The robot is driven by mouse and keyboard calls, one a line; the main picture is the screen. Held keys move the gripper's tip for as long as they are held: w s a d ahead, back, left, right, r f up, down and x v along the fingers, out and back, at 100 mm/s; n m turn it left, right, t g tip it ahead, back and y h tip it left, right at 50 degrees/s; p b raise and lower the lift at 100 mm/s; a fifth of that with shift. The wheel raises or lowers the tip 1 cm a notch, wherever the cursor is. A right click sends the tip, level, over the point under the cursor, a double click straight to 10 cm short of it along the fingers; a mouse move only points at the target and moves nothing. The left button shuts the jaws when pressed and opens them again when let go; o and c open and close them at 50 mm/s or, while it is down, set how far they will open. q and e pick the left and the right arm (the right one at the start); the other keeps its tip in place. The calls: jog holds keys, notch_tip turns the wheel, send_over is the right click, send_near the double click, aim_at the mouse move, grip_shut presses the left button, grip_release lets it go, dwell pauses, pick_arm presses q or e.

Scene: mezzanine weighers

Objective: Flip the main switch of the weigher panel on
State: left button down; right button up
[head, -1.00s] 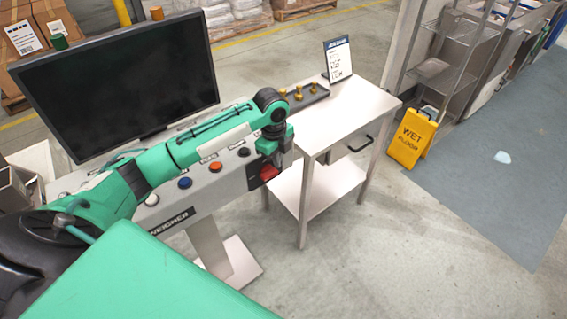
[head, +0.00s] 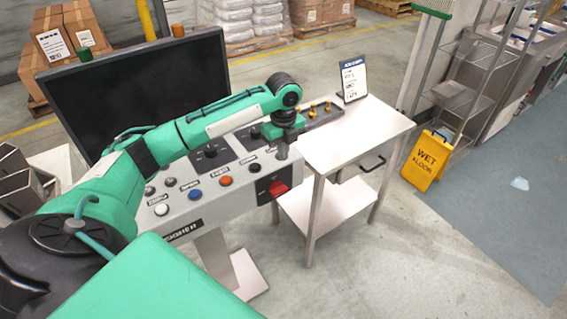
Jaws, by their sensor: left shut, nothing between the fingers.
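The weigher panel (head: 178,215) is a light grey console with a row of coloured buttons and dark dials. At its right end a red main switch (head: 278,188) sits on a dark plate; whether it is on or off is too small to tell. My left gripper (head: 283,153) is shut and empty. It points down and shows just above the red switch in the picture, seemingly apart from it. The arm hides part of the panel's back and the screen's lower edge. My right gripper is out of view.
A black monitor (head: 140,90) stands behind the panel. A small table (head: 355,135) with a tray of brass weights (head: 322,112) and a sign (head: 353,78) is close on the right. A yellow wet floor sign (head: 428,160) stands farther right. The floor in front is clear.

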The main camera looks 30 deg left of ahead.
aim_at(284, 187)
pick_arm(q)
notch_tip(284, 187, down, 12)
jog(key=p, duration=0.4)
jog(key=shift+f, duration=0.35)
jog(key=shift+w+f, duration=0.1)
